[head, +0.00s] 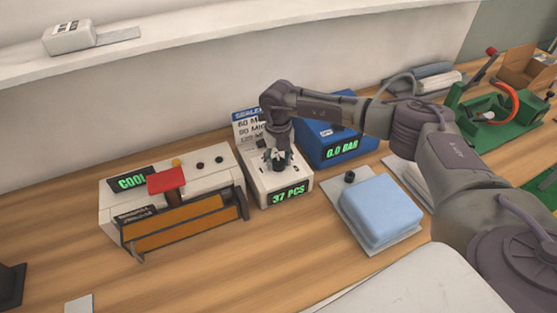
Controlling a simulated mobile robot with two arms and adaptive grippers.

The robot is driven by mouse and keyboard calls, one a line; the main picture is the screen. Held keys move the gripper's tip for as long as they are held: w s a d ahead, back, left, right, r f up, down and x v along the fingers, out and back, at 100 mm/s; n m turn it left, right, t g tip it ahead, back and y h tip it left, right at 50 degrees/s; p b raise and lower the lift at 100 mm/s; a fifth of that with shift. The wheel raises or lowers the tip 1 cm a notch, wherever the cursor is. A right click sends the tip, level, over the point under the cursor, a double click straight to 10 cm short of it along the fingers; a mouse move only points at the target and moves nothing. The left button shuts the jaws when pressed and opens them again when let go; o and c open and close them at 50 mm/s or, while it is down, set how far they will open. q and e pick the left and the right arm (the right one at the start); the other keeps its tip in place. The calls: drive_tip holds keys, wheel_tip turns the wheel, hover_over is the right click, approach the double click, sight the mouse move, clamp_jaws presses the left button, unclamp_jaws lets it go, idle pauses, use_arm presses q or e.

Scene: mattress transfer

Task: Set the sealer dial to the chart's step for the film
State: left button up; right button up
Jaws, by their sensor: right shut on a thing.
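The sealer (118,212) is a pale box at left with a green "COOL" display (132,181), a red handle (166,180) and an orange front bar (175,225). Small dark knobs (209,163) and a yellow one sit on its top; the dial's setting is too small to read. The chart (245,124), headed "SEALER", stands behind the white "37 PCS" box (262,192), partly hidden by my right arm. My right gripper (279,160) points down at that box's top, shut on a small dark thing there that its fingers mostly hide. My left gripper is not in view.
A blue box (345,137) reading "0.0 BAR" stands behind right. A light-blue block (380,208) lies on a grey plate (385,241). A green device (497,122) is at far right. A shelf (200,38) runs above. Bare table (190,275) lies in front.

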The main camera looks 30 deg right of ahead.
sight(278, 161)
drive_tip(key=n+b, duration=0.3)
drive_tip(key=n, duration=0.1)
drive_tip(key=shift+f+n+b, duration=0.15)
drive_tip(key=shift+n+b, duration=0.15)
drive_tip(key=shift+r+n+b, duration=0.2)
drive_tip(key=shift+n+b, duration=1.15)
drive_tip(key=shift+n, duration=0.85)
drive_tip(key=o, duration=1.1)
drive_tip(key=shift+o, duration=0.2)
drive_tip(key=shift+r, duration=0.25)
wheel_tip(278, 161, up, 12)
drive_tip(key=shift+f, duration=0.25)
